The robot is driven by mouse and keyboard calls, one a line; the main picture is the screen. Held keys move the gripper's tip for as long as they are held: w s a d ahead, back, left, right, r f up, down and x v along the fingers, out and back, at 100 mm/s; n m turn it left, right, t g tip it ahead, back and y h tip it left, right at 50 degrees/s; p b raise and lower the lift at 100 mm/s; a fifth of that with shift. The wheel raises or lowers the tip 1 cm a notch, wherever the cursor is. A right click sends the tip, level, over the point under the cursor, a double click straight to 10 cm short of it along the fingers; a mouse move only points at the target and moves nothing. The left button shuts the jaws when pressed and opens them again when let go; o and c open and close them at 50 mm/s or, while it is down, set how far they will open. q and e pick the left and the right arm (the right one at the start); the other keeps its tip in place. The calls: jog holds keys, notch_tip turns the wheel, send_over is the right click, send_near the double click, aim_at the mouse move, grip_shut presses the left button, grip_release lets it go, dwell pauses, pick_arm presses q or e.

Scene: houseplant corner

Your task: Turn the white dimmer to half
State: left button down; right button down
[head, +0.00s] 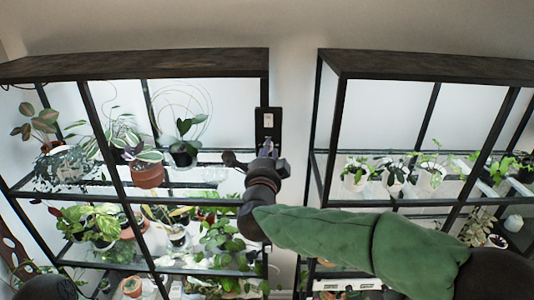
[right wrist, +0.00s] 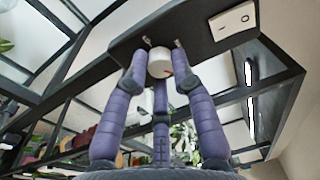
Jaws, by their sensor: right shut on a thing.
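The white dimmer (right wrist: 159,62) is a round knob on a dark panel (right wrist: 193,30) in the right wrist view. A small reddish mark shows near its lower right edge. My right gripper (right wrist: 161,52) is shut on the knob, with purple-grey fingers on its left and right sides and a third finger below. In the head view my right gripper (head: 266,160) is at the lower end of the dark panel (head: 268,138) and hides the knob. I cannot read the dimmer's setting. My left gripper is not in view.
A white switch plate (right wrist: 234,20) sits on the same panel beside the knob; it also shows in the head view (head: 267,118). A left shelf (head: 150,62) and a right shelf (head: 430,66) hold several potted plants.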

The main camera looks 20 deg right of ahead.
jog(key=n+p, duration=0.1)
jog(key=n, duration=0.4)
jog(key=n+y+p, duration=0.1)
jog(key=n, duration=0.5)
jog(key=shift+d+r+t+p, duration=0.2)
jog(key=shift+t+p, duration=0.1)
jog(key=shift+t, duration=0.1)
jog(key=shift+n, duration=0.4)
jog(key=c, duration=1)
grip_release()
jog(key=shift+c, duration=0.2)
jog(key=shift+f, duration=0.1)
